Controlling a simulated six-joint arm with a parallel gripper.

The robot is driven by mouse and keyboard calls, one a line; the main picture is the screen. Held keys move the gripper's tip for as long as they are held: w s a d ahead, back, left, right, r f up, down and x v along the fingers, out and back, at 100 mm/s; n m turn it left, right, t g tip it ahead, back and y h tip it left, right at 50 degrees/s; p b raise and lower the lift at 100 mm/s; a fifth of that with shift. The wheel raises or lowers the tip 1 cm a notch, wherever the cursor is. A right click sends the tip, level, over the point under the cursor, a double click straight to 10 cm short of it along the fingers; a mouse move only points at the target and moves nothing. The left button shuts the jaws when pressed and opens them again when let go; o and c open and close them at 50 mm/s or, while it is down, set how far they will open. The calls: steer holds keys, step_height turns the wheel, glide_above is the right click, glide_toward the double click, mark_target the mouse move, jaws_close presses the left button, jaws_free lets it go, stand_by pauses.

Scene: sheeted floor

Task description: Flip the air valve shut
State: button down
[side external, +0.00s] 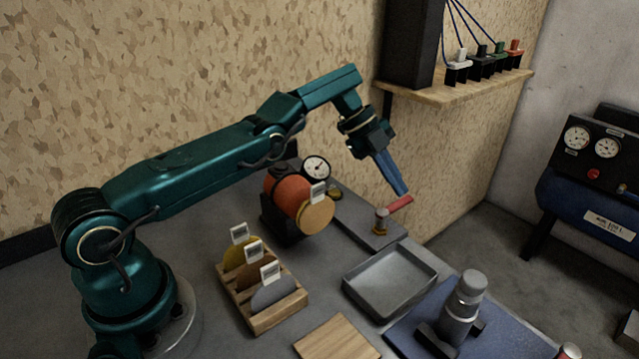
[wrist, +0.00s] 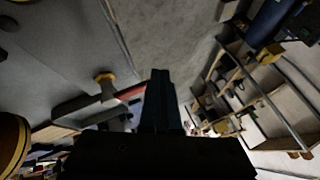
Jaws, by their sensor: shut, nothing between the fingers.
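The air valve is a small metal and brass post (side external: 381,219) on a grey plate near the bench's far edge. Its red lever (side external: 399,204) points right, out toward the bench edge. My gripper (side external: 406,192) is shut and empty, its blue fingers slanting down with the tips just above the lever's outer end. In the wrist view the dark shut fingers (wrist: 160,76) stand just right of the red lever (wrist: 131,92). I cannot tell whether they touch it.
An orange drum (side external: 286,192) with a dial gauge (side external: 316,168) stands left of the valve. A grey tray (side external: 360,295) lies in front, beside a blue mat (side external: 400,335) bearing a metal cylinder (side external: 464,300). A wooden shelf (side external: 470,92) is above right.

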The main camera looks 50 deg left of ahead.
stand_by(0.4)
steer(key=v, duration=0.5)
steer(key=shift+r, duration=0.15)
